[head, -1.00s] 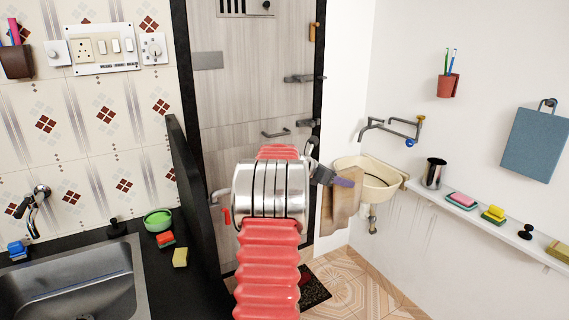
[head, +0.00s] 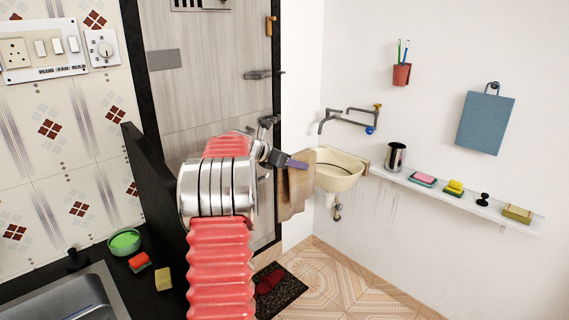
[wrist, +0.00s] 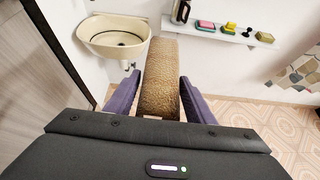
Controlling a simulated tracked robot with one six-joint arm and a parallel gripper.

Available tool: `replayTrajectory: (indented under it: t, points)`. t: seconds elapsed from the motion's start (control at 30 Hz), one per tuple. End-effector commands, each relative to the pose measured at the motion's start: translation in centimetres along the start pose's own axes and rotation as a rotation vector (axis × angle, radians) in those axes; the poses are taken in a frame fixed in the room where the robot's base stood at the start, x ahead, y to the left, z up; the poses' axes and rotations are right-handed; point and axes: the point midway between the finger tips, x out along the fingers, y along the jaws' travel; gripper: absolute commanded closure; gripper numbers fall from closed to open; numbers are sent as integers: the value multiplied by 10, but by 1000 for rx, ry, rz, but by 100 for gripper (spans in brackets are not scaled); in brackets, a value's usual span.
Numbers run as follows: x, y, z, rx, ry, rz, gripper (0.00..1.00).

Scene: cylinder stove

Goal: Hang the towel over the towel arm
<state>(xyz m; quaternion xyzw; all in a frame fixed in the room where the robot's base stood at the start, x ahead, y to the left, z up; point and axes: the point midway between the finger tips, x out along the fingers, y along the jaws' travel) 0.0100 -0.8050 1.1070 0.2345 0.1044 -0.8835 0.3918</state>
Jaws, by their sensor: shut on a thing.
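My gripper (head: 298,164) is shut on a brown towel (head: 298,195), which hangs down from the fingers in front of the basin's left side. In the wrist view the towel (wrist: 160,82) sits between my two purple fingers (wrist: 160,76), rising ahead of them. The towel is in the air, apart from the wall. I cannot tell for sure which fitting is the towel arm. A grey jointed pipe-like fitting (head: 345,117) with yellow and blue knobs is on the wall above the basin, and a grey bar (head: 262,74) is on the door.
A cream basin (head: 338,176) is on the wall behind the towel. A white shelf (head: 440,190) holds a steel cup (head: 396,157), sponges and a black knob. A blue panel (head: 485,122) hangs from a hook.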

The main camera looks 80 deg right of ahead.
Motion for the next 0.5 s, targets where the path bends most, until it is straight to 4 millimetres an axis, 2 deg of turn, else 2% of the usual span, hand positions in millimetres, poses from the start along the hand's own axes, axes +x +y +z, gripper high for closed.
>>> replayTrajectory:
  t: [0.5]
  points:
    - [2,-4,2,3,0,-4,88]
